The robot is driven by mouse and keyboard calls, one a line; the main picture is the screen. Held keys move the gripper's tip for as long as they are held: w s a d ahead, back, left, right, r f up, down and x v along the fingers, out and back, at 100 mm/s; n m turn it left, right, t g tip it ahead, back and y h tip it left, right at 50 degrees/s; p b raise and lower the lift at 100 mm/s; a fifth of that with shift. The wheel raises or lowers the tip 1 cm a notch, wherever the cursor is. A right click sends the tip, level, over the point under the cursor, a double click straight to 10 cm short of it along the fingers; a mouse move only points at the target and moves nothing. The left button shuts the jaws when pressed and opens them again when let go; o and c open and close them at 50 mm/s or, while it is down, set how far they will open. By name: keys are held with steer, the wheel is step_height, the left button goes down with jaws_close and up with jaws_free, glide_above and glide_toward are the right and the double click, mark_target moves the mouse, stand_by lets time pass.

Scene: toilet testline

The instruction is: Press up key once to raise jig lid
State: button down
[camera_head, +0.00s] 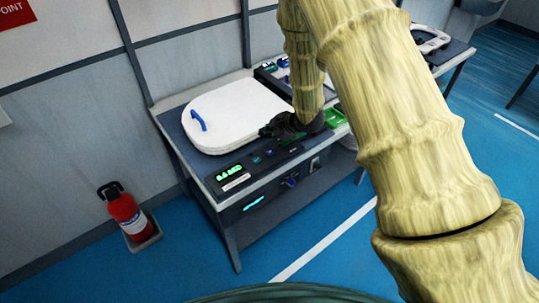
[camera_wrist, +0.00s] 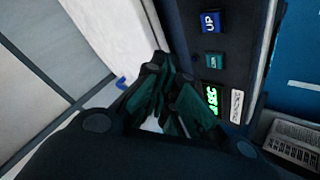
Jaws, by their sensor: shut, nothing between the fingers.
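The blue UP key (camera_wrist: 210,21) is on the dark control panel in the wrist view, at the top right. A teal key (camera_wrist: 213,60) sits beside it, its label too small to read. Both keys show small in the head view, near the panel's middle (camera_head: 262,156). The white jig lid (camera_head: 230,112) lies flat on the bench, with a blue handle (camera_head: 198,120) on its left. My gripper (camera_head: 265,131) is shut and empty, over the lid's front right edge, behind the keys. In the wrist view its fingertips (camera_wrist: 170,72) are left of the keys, apart from them.
A green display (camera_head: 229,173) is at the panel's left, with a pale label (camera_wrist: 236,105) beside it in the wrist view. A red fire extinguisher (camera_head: 125,212) stands on the floor at left. A green part (camera_head: 334,117) is right of my gripper. The wall runs behind the bench.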

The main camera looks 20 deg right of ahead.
mark_target(268, 154)
steer(key=shift+f+b, duration=1.85)
steer(key=shift+f, duration=1.5)
steer(key=shift+f, duration=0.1)
steer(key=shift+f, duration=0.3)
